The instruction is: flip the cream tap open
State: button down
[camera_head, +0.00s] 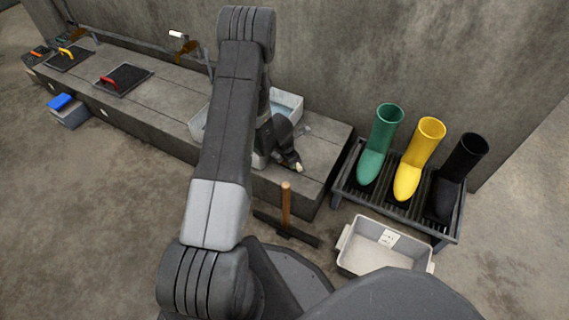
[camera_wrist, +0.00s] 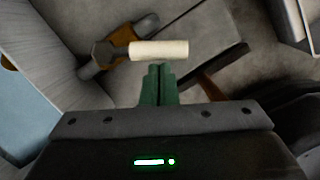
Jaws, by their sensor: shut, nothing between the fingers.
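The cream tap handle (camera_wrist: 165,50) is a short cream cylinder in the wrist view, lying crosswise just beyond my fingertips. It joins a brown tap body (camera_wrist: 98,62) at its left, beside the grey trough wall. In the head view the cream handle (camera_head: 299,167) is a small pale spot by my gripper (camera_head: 293,160), mostly hidden by my arm. In the wrist view my gripper (camera_wrist: 158,72) has its green fingers together, empty. The tips are very close to the handle; I cannot tell whether they touch it.
A pale trough (camera_head: 289,103) holding water sits on the concrete bench (camera_head: 325,150), partly behind my arm. A tool with a wooden handle (camera_head: 286,205) stands in front. A grey tub (camera_head: 365,253) and a rack with green (camera_head: 380,145), yellow (camera_head: 420,158) and black boots (camera_head: 457,175) are to the right.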

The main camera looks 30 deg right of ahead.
jog(key=d+n, duration=0.1)
jog(key=n, duration=0.1)
jog(key=d+n+t+p, duration=0.1)
jog(key=n, duration=0.1)
jog(key=shift+s+d+n, duration=0.4)
jog(key=shift+d, duration=0.45)
jog(key=shift+w+r+p, duration=0.1)
jog(key=shift+r+p, duration=0.05)
jog(key=shift+p, duration=0.2)
